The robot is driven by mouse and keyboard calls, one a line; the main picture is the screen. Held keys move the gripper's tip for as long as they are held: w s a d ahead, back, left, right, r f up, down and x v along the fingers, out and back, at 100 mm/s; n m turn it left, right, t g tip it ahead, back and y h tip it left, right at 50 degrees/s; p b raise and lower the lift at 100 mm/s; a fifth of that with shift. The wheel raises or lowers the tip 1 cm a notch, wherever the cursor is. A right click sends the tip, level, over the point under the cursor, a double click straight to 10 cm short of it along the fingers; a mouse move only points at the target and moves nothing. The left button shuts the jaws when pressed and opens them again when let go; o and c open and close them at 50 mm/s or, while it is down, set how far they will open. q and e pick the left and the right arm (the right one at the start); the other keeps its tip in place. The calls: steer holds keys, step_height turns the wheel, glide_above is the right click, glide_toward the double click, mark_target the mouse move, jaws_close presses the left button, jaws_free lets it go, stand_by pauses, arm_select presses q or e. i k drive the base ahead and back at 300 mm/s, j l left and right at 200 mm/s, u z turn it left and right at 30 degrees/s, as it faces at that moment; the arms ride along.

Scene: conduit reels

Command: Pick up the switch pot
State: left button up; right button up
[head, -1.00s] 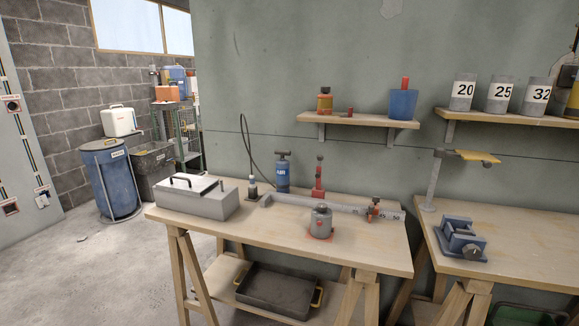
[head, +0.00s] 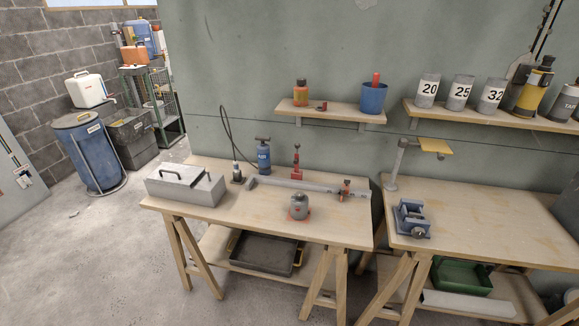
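A small grey round pot with a red mark (head: 299,207) stands upright near the front of the left workbench (head: 255,218). It looks like the switch pot, though I see no readable label on it. It rests on a reddish-orange patch on the bench top. Neither of my grippers is in view, and nothing touches the pot.
A grey metal box (head: 185,187) is left of the pot. A long grey bar (head: 310,187) with a red clamp (head: 345,189) lies behind it. A blue vise (head: 411,219) is on the right bench. Floor at left is open.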

mark_target(303, 204)
steer(key=i+j+z, duration=0.15)
steer(key=z, duration=0.2)
steer(key=i+j+z, duration=0.1)
steer(key=j+z, duration=0.25)
steer(key=i+j+z, duration=0.1)
steer(key=j+z, duration=0.25)
steer(key=i+j+z, duration=0.1)
steer(key=j, duration=0.9)
steer(key=i+j+z, duration=0.1)
steer(key=j, duration=0.9)
steer(key=i+j+z, duration=0.1)
steer(key=j, duration=0.9)
